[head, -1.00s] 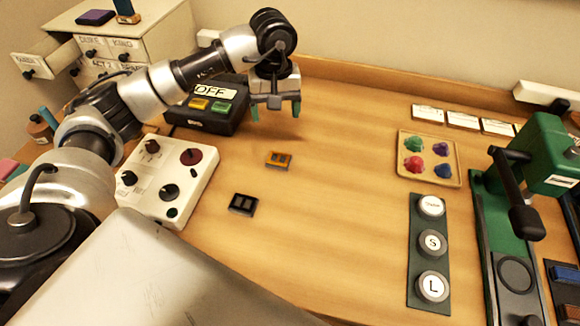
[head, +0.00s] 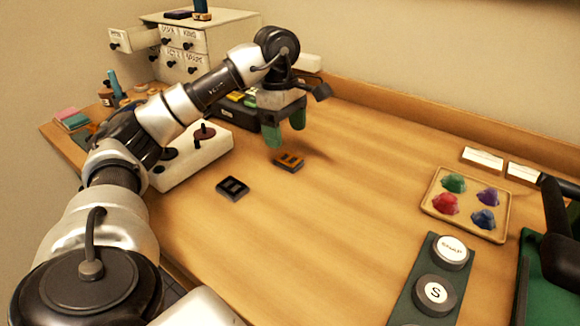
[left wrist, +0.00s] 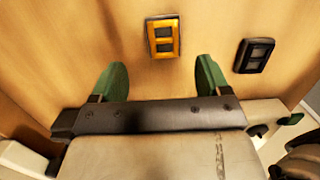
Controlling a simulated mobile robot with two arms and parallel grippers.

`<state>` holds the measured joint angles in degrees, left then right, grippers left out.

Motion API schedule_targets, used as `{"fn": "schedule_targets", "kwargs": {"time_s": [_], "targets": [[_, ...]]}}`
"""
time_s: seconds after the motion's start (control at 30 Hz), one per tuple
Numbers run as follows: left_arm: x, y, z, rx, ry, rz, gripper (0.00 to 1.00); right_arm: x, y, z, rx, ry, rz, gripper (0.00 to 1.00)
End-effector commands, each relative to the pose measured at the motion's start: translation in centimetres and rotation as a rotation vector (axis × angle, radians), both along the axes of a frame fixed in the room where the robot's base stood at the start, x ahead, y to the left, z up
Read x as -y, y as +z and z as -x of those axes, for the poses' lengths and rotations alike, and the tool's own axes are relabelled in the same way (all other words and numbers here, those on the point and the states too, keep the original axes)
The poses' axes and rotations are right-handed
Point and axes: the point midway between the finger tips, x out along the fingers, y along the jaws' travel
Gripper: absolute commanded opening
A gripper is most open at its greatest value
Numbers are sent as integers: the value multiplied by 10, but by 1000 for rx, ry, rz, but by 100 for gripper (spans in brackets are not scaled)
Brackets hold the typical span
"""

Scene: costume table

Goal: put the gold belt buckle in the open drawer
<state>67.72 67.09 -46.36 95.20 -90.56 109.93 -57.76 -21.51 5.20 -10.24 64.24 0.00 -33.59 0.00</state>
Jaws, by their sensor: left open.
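The gold belt buckle (head: 289,161) lies flat on the wooden table, a small rectangle with two dark slots. It also shows in the left wrist view (left wrist: 163,37), ahead of the fingers and between their lines. My left gripper (head: 286,130) is open and empty, its green fingertips above the table just beyond the buckle; they also show in the wrist view (left wrist: 160,80). The open drawer (head: 134,39) sticks out to the left from the white cabinet (head: 235,38) at the back left. Its inside is mostly hidden.
A black buckle (head: 233,187) lies near the gold one. A white control box (head: 190,160) with knobs stands behind my left arm. A tray (head: 462,225) of coloured gems and a strip with round buttons (head: 434,292) are at the right. The table's middle is clear.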

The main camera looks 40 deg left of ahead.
Motion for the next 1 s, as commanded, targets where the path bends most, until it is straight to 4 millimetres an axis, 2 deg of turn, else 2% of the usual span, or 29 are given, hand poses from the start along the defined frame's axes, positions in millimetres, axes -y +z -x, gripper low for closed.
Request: {"fn": "schedule_targets", "kwargs": {"time_s": [0.17, 0.5, 0.77, 0.87, 1.0], "targets": [[2, -13, 1, 0, -1, -1, 77, 0, 3, -5, 3, -1, 0, 48], [8, -58, 5, -1, -2, -2, 77, -3, 14, -19, 13, -3, -1, 48], [9, -60, 4, 2, -2, -1, 77, -3, 16, -20, 14, -3, -1, 48], [9, -60, 4, 2, -2, -1, 64, -3, 16, -20, 14, -3, -1, 48], [9, -60, 4, 1, -2, -1, 43, -3, 16, -20, 15, -3, -1, 48]]}}
